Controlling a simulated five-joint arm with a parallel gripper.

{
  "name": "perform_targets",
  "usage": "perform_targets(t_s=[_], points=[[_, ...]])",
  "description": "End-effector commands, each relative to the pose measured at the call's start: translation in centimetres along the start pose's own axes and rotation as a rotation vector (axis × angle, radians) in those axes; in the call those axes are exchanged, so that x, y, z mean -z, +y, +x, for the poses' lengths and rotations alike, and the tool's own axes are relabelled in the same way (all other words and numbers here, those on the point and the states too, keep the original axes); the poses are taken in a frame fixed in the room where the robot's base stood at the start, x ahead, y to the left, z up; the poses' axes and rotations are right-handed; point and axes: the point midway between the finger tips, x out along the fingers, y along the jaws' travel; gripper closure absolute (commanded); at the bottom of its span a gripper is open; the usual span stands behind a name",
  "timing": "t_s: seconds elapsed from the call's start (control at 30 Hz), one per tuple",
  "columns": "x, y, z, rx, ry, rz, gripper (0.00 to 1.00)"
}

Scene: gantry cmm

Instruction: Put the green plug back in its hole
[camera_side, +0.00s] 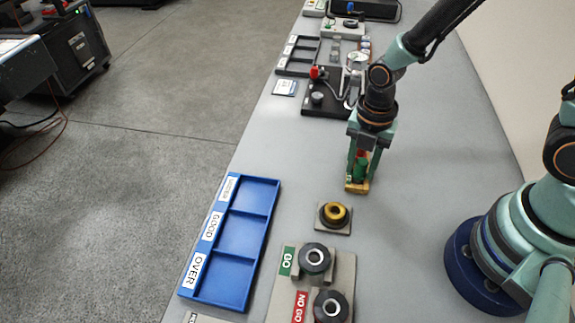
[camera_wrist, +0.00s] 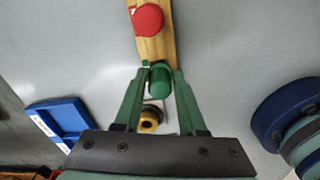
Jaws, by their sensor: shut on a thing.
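My gripper (camera_side: 361,167) points down over the grey bench, its fingers shut on the green plug (camera_wrist: 160,82). The plug stands between the fingers in the wrist view and shows as green between them in the side view. A narrow wooden block (camera_wrist: 157,46) lies directly below and beyond the plug; its end shows in the side view (camera_side: 357,188). A red plug (camera_wrist: 147,19) stands on the block's far part. The green plug's hole is hidden, and I cannot tell whether the plug's lower end is in it or above it.
A brass ring (camera_side: 335,214) on a small plate sits close to the block. The GO gauge (camera_side: 315,259) and NO GO gauge (camera_side: 330,305) are nearer the camera. A blue sorting tray (camera_side: 268,235) lies left. A black fixture (camera_side: 320,103) stands behind. Bare bench lies between.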

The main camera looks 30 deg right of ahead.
Motion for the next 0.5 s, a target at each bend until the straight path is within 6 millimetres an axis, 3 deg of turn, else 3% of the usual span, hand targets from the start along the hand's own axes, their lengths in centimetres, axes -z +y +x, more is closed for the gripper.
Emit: perform_targets(t_s=[0.5], points=[[0.00, 0.01, 0.57, -0.001, 0.000, 0.000, 1.00]])
